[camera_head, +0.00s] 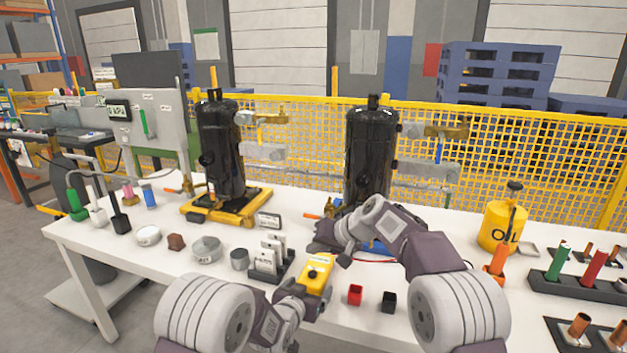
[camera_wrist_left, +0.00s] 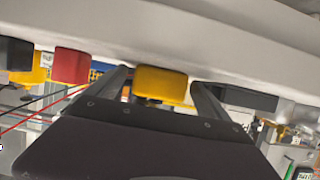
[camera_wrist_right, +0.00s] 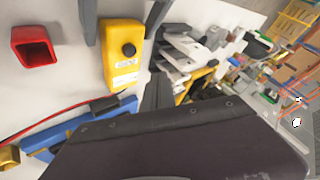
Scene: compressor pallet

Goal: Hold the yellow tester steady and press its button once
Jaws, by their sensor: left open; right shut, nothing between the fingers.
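The yellow tester (camera_head: 319,268) lies on the white table near its front edge, with a dark round button (camera_wrist_right: 129,49) on its upper face. My left gripper (camera_head: 314,288) is open, with one finger on each side of the tester. In the left wrist view, the tester (camera_wrist_left: 161,84) shows between the two fingers, and gaps appear beside it. My right gripper (camera_head: 328,246) is shut and empty, just behind the tester and apart from it. In the right wrist view, its closed fingertips (camera_wrist_right: 157,88) are beside the tester's lower end, off the button.
A red holder (camera_head: 355,295) and a black holder (camera_head: 389,302) stand right of the tester. A rack of white cards (camera_head: 268,262) is close on its left. A blue item (camera_wrist_right: 80,132) and a red cable lie near my right gripper. Black compressors (camera_head: 222,150) stand behind.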

